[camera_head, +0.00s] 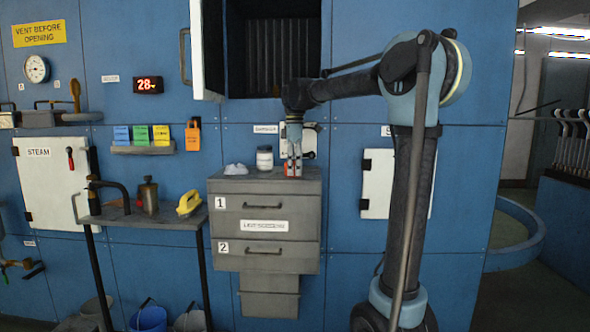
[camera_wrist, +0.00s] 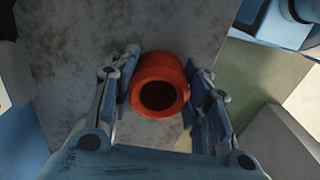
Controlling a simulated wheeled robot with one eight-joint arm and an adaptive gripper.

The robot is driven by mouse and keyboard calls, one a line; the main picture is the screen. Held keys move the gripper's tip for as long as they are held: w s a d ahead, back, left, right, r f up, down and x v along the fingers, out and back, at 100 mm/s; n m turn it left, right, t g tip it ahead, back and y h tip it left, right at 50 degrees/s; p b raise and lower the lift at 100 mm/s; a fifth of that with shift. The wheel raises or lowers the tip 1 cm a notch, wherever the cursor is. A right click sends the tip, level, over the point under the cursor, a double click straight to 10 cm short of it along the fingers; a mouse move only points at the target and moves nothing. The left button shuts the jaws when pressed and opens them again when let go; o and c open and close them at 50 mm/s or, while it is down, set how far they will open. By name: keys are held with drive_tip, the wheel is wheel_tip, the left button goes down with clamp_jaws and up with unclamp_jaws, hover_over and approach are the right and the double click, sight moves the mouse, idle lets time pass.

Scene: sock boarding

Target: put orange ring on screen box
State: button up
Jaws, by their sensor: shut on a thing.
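The orange ring (camera_wrist: 160,66) shows in the wrist view as a short, thick tube with a dark hole, between my two fingers. My gripper (camera_head: 294,166) is shut on it and points down at the right part of the grey drawer cabinet's top (camera_head: 230,184). In the head view, only bits of the ring's orange show around the fingers, at or just above that top; I cannot tell whether it touches. The cabinet has drawers marked 1 and 2 and a small label that I cannot read surely. I take it for the screen box.
A white-lidded jar (camera_head: 264,158) and a crumpled white thing (camera_head: 236,169) stand on the cabinet top, left of my gripper. An open white door (camera_head: 208,50) hangs above. A shelf (camera_head: 125,217) at left holds a yellow-handled brush (camera_head: 189,203) and a metal can (camera_head: 148,195).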

drive_tip(key=o, duration=1.1)
wheel_tip(320, 180, up, 12)
drive_tip(key=shift+r, duration=0.1)
drive_tip(key=s+d+f+m, duration=0.5)
drive_tip(key=s+d+f, duration=0.2)
drive_tip(key=s+f, duration=0.3)
drive_tip(key=s+d+f+m+t, duration=0.1)
drive_tip(key=s+d+f+m, duration=0.5)
drive_tip(key=s+f, duration=0.5)
drive_tip(key=s+d+f+m+t, duration=0.1)
drive_tip(key=s+d+f+m, duration=0.5)
drive_tip(key=f, duration=1.4)
drive_tip(key=shift+s+d+f, duration=0.1)
drive_tip(key=shift+s+d, duration=0.3)
drive_tip(key=shift+s, duration=0.35)
drive_tip(key=shift+s+d+f, duration=0.1)
drive_tip(key=shift+s+d, duration=0.25)
drive_tip(key=shift+s, duration=0.35)
drive_tip(key=shift+s+d+f, duration=0.1)
drive_tip(key=shift+s+d, duration=0.3)
drive_tip(key=shift+s, duration=0.35)
